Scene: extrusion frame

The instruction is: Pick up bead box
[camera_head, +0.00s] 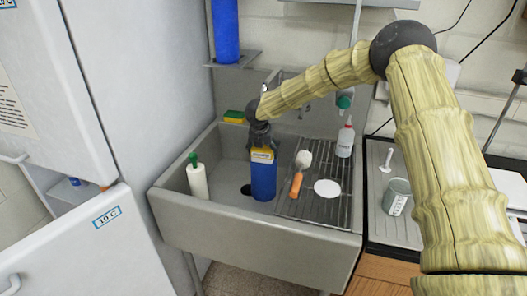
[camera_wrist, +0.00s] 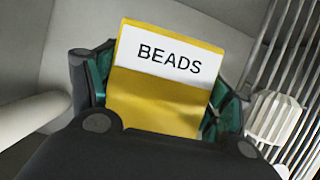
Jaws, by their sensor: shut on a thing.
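The bead box is yellow with a white label reading BEADS, and it fills the middle of the wrist view (camera_wrist: 160,88). My gripper (camera_wrist: 158,95) is shut on it, with a finger on each side. In the head view my gripper (camera_head: 260,144) points down over the sink, and the yellow box (camera_head: 263,156) shows just below it. A blue cylinder (camera_head: 263,182) shows directly under the yellow part. I cannot tell whether the box touches it.
The grey sink (camera_head: 225,222) has a wire rack (camera_head: 322,209) on its right with an orange-handled brush (camera_head: 297,183), a white disc (camera_head: 327,188) and a white bottle (camera_head: 345,141). A green-topped white bottle (camera_head: 197,180) stands at left. A sponge (camera_head: 234,116) lies on the back ledge.

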